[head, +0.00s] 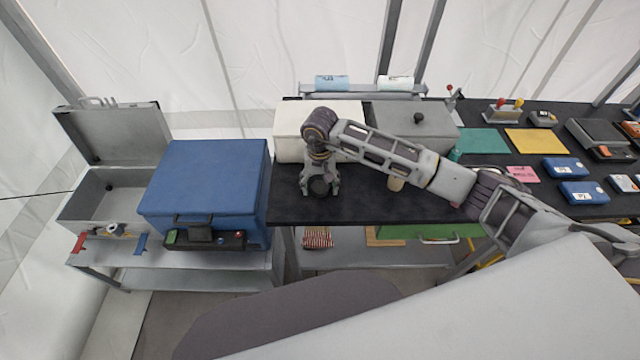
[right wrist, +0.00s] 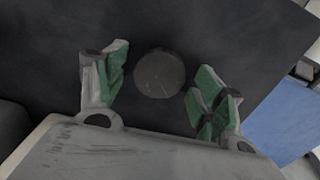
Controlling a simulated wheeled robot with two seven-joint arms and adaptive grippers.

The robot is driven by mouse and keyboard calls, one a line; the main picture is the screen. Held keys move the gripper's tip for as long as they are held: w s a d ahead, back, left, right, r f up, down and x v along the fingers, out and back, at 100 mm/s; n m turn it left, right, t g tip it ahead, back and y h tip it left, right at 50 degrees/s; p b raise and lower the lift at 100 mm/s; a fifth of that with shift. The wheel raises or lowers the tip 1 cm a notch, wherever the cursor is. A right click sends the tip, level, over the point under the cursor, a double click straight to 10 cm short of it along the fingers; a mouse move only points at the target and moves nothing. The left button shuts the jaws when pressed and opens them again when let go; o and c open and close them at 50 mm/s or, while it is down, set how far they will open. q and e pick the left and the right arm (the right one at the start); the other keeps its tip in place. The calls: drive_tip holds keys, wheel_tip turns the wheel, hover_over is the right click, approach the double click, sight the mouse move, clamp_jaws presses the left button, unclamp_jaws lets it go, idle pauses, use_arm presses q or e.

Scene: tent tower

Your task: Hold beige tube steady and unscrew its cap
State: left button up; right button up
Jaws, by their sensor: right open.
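A small beige tube (head: 396,183) stands on the black table (head: 365,208), its upper part hidden behind my right forearm. I cannot see its cap clearly. My right gripper (head: 319,188) points down over the left part of the table, left of the beige tube and apart from it. In the right wrist view its green-padded fingers (right wrist: 160,95) are spread open. A dark round disc-like thing (right wrist: 159,74) lies between and beyond them, not gripped; I cannot tell what it is. My left gripper is not in view.
A white box (head: 290,130) and a grey lidded box (head: 425,125) stand behind my right arm. A blue case (head: 205,180) stands at left beside an open grey case (head: 90,200). A teal tube (head: 455,155) stands near my forearm. Blue boxes (head: 565,168) lie at right.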

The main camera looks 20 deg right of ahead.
sight(320, 187)
wheel_tip(320, 187, up, 12)
drive_tip(key=b, duration=0.1)
drive_tip(key=shift+b, duration=0.3)
idle(0.3)
drive_tip(key=shift+s, duration=0.1)
idle(0.7)
